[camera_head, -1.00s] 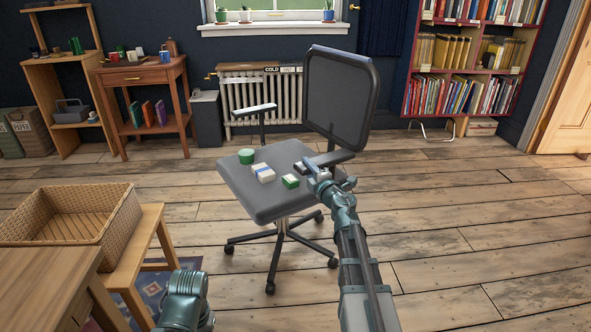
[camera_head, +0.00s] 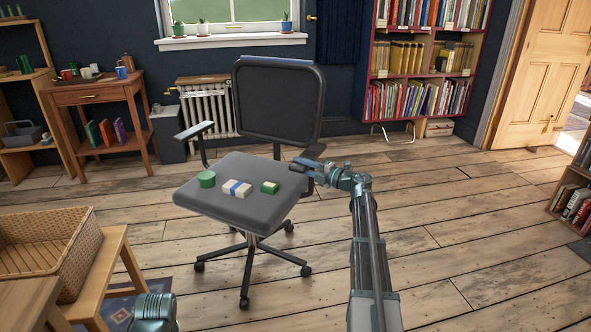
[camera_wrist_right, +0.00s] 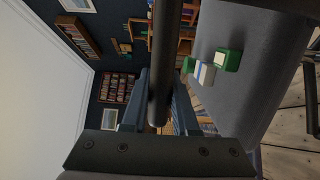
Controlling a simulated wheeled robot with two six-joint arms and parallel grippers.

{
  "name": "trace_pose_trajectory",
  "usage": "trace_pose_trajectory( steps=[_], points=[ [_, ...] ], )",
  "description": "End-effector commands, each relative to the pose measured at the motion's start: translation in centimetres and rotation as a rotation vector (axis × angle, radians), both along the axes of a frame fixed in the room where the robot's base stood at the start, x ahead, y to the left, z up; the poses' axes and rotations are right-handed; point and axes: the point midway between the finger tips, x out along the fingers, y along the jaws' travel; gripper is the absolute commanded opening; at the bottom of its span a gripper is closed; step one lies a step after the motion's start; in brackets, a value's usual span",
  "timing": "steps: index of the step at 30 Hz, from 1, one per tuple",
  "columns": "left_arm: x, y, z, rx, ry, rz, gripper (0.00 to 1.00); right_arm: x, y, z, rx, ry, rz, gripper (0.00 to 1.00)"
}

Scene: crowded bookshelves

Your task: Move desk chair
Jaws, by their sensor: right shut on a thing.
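The grey desk chair (camera_head: 250,172) stands upright on its wheeled black base in the middle of the head view, with its backrest toward the window. My right gripper (camera_head: 311,172) is shut on the chair's right-hand armrest. In the right wrist view a black bar of the chair (camera_wrist_right: 163,65) runs between the fingers, beside the grey seat (camera_wrist_right: 265,55). My left gripper is out of view.
A wicker basket (camera_head: 45,240) on a wooden bench (camera_head: 110,262) stands at the lower left. A side table (camera_head: 95,95), radiator (camera_head: 208,105) and red bookshelf (camera_head: 365,100) line the back. A low bookcase (camera_head: 566,185) is at the right edge. Floor to the right is open.

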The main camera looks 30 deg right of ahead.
Motion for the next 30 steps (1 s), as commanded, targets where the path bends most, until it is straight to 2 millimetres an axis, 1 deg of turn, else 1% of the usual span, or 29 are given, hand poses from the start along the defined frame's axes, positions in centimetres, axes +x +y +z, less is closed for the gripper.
trace_pose_trajectory(
  steps=[1,6,24,25,29,30],
  points=[
    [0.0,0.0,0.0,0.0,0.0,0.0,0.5,0.45,-0.95,-0.01,-0.001,0.0,-0.002,0.0],
    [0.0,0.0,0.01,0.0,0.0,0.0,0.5,0.73,-1.45,-0.01,-0.001,0.0,0.026,0.0],
    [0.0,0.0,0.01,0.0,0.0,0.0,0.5,0.84,-1.63,0.01,0.0,0.0,0.042,0.0],
    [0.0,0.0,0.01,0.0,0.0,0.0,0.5,0.84,-1.62,0.01,0.0,0.0,0.042,0.33],
    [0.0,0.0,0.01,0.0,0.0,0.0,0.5,0.81,-1.52,0.01,0.0,0.0,0.045,0.56],
    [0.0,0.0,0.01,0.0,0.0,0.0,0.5,0.79,-1.48,0.01,0.0,0.0,0.046,0.57]
  ],
)
